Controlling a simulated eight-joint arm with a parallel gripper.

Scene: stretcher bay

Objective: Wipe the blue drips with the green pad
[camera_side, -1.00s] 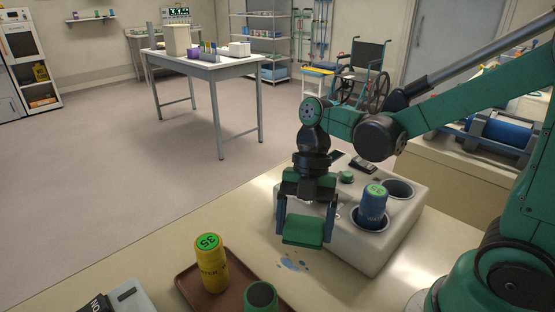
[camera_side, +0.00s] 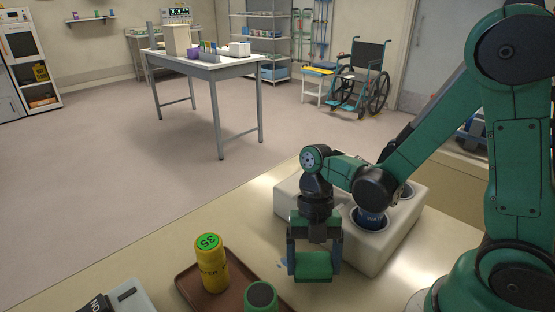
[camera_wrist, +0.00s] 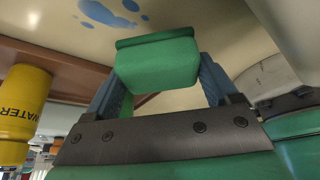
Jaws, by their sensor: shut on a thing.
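My gripper (camera_side: 314,263) is shut on the green pad (camera_side: 314,268), held between its two blue-grey fingers low over the counter beside the pale block. I cannot tell whether the pad touches the counter. The pad also shows in the wrist view (camera_wrist: 157,65). The blue drips (camera_side: 281,265) lie on the counter just left of the gripper, partly hidden by it in the side view. In the wrist view, blue drips (camera_wrist: 104,13) show as rounded spots past the pad, apart from it.
The pale block (camera_side: 388,252) with wells stands right behind the gripper, a blue bottle (camera_side: 371,219) in one well, partly hidden by my arm. A brown tray (camera_side: 240,289) at front left holds a yellow bottle (camera_side: 211,264) and a green-topped container (camera_side: 261,297).

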